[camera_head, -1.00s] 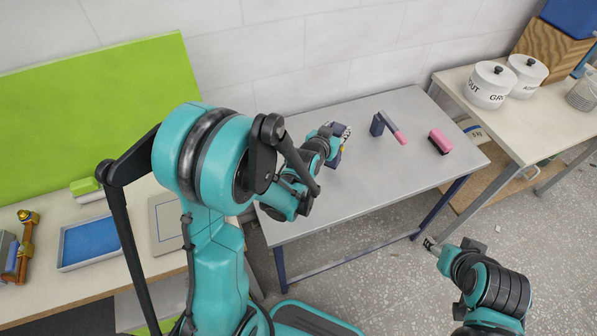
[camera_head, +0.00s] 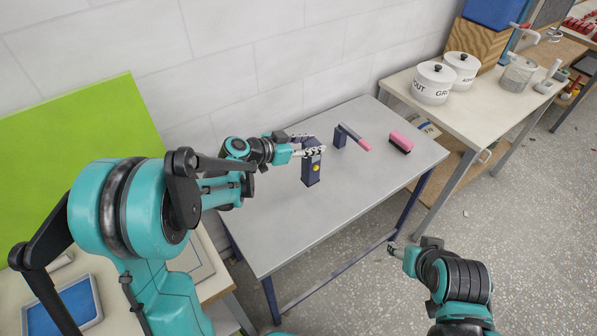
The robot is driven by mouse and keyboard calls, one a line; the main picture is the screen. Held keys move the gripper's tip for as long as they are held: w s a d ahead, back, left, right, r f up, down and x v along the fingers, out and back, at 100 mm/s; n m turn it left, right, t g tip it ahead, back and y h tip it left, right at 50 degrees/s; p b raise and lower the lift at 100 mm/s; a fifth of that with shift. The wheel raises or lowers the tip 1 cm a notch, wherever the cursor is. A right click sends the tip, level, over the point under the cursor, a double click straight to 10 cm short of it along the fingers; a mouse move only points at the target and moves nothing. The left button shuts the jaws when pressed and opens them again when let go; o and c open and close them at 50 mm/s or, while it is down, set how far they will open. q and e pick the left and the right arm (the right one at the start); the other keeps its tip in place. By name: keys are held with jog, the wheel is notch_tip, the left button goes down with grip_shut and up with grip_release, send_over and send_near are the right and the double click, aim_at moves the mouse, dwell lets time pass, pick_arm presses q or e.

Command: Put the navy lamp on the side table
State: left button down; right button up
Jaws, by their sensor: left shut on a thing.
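The navy lamp (camera_head: 311,171), a dark upright block with a round yellow spot, stands out against the grey table (camera_head: 270,235) in the head view. My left gripper (camera_head: 309,150) reaches in from the left and is shut on its upper part. The fingers hide the lamp's top. The lamp is about upright; I cannot tell whether its base touches the tabletop. My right gripper (camera_head: 394,250) is low, beyond the table's front right edge and apart from everything; its jaws are too small to read.
A navy block with a grey arm and pink end (camera_head: 352,138) and a pink-and-black brush-like block (camera_head: 401,142) sit behind and right. A pale table (camera_head: 475,120) at right carries white canisters (camera_head: 433,83). The grey table's front half is clear. A blue tray (camera_head: 72,306) lies lower left.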

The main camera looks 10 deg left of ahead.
aim_at(304, 164)
pick_arm(q)
jog(key=a+f+b, duration=0.1)
jog(key=f, duration=0.1)
jog(key=s+a+f+b, duration=0.1)
jog(key=f, duration=0.1)
jog(key=s+a+f+b, duration=0.1)
jog(key=f, duration=0.1)
jog(key=shift+s+a+f, duration=0.1)
jog(key=shift+s+f, duration=0.15)
jog(key=shift+f, duration=0.1)
jog(key=shift+r, duration=0.15)
jog(key=c, duration=1)
grip_release()
